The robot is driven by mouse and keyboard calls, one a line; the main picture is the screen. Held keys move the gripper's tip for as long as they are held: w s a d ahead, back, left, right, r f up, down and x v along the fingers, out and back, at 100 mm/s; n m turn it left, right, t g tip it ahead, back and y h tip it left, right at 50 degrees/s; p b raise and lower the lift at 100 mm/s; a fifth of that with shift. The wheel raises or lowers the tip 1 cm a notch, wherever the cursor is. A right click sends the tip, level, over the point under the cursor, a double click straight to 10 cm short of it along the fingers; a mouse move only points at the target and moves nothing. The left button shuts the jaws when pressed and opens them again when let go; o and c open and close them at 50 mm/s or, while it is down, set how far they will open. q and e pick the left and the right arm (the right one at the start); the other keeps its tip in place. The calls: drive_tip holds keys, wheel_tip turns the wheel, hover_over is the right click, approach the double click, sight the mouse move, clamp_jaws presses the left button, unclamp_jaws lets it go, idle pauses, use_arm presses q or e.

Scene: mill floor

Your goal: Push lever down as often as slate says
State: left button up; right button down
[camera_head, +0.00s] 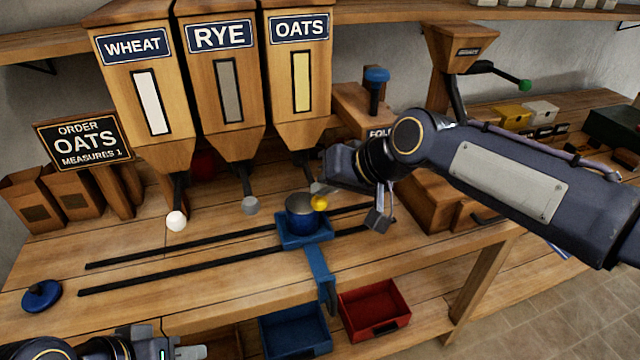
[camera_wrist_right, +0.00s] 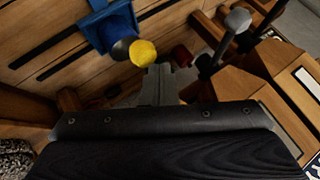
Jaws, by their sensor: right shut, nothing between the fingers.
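The slate (camera_head: 83,140) reads "ORDER OATS MEASURES 1". The oats hopper (camera_head: 299,75) is the rightmost of three, and its lever ends in a yellow knob (camera_head: 320,203). My right gripper (camera_head: 318,188) is shut and empty, with its fingertips right at the yellow knob; whether they touch cannot be told. In the right wrist view the yellow knob (camera_wrist_right: 142,53) lies just beyond the fingertips (camera_wrist_right: 158,72). A blue cup (camera_head: 302,213) stands on a blue carriage (camera_head: 318,231) just below and left of the knob. My left gripper (camera_head: 188,351) is low at the left, partly cut off.
The wheat lever has a white knob (camera_head: 176,221) and the rye lever a grey knob (camera_head: 250,205). Two dark rails run along the bench. Paper bags (camera_head: 36,203) stand at left; a blue bin (camera_head: 295,333) and a red bin (camera_head: 375,309) sit below the bench.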

drive_tip(key=shift+f+b, duration=0.75)
drive_tip(key=shift+f, duration=0.25)
idle(0.6)
drive_tip(key=shift+r, duration=0.15)
idle(0.4)
drive_tip(key=shift+r+p, duration=2.55)
drive_tip(key=shift+r, duration=0.35)
wheel_tip(320, 180, up, 5)
drive_tip(key=p, duration=0.4)
